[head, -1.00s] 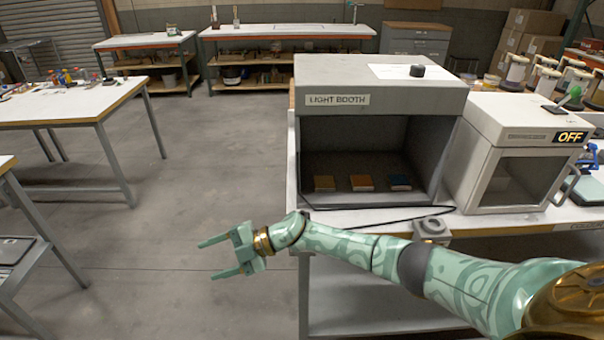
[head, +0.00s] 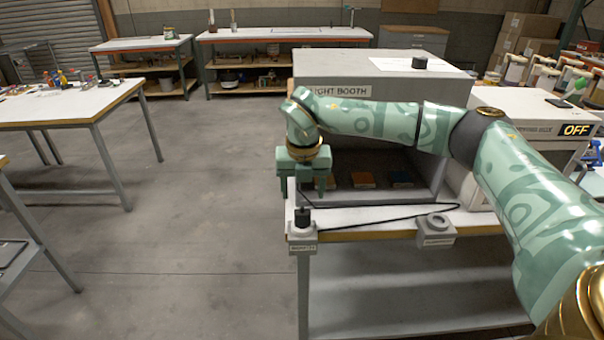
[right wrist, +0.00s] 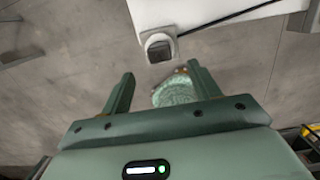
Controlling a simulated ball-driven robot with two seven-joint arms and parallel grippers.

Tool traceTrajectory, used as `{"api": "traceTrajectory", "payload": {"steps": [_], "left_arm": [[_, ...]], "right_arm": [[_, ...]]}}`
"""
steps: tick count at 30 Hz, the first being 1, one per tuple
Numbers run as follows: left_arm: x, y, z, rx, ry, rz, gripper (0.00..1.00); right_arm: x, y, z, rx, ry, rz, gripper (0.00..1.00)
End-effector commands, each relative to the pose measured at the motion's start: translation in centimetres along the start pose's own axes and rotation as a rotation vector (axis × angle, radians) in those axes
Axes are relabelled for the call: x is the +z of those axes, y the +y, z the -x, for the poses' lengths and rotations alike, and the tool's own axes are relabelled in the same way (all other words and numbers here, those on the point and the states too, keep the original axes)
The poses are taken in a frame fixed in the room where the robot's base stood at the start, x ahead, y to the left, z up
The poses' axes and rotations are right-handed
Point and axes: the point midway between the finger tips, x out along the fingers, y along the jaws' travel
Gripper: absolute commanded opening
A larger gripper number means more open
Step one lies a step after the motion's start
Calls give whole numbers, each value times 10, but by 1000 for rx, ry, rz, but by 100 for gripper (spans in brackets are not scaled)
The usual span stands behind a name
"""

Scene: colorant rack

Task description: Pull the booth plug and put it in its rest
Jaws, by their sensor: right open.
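The black booth plug (head: 302,217) stands upright in a small grey labelled socket box (head: 302,236) at the bench's front left corner. A black cord runs from the plug to the right across the bench. The rest seems to be the grey block with a round ring (head: 437,226) on the front edge, further right; it looks empty. My right gripper (head: 303,190) is open, fingers downward, just above and behind the plug in the head view. In the right wrist view the socket box (right wrist: 158,46) lies just beyond the open fingertips (right wrist: 160,70). My left gripper is out of view.
The light booth (head: 450,85) is behind my right arm, with several sample blocks (head: 363,180) on its floor. A white box with an OFF display (head: 576,130) stands to its right. The floor left of the bench (head: 180,220) is clear.

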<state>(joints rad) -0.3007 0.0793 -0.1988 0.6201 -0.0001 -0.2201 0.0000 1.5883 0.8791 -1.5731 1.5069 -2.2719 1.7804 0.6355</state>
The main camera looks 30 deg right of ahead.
Motion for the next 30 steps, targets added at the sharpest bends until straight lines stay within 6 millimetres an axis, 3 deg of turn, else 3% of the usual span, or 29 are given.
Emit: {"api": "traceTrajectory", "payload": {"steps": [3,10,15,24,30], "left_arm": [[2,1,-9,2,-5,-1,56],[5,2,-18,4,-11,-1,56],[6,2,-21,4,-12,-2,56],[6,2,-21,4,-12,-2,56],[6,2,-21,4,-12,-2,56]], "right_arm": [[-1,0,-33,-2,5,2,62],[-1,1,-73,0,3,2,62],[0,1,-85,1,1,2,62],[0,1,-86,2,0,2,62],[0,1,-86,2,0,2,14]]}}
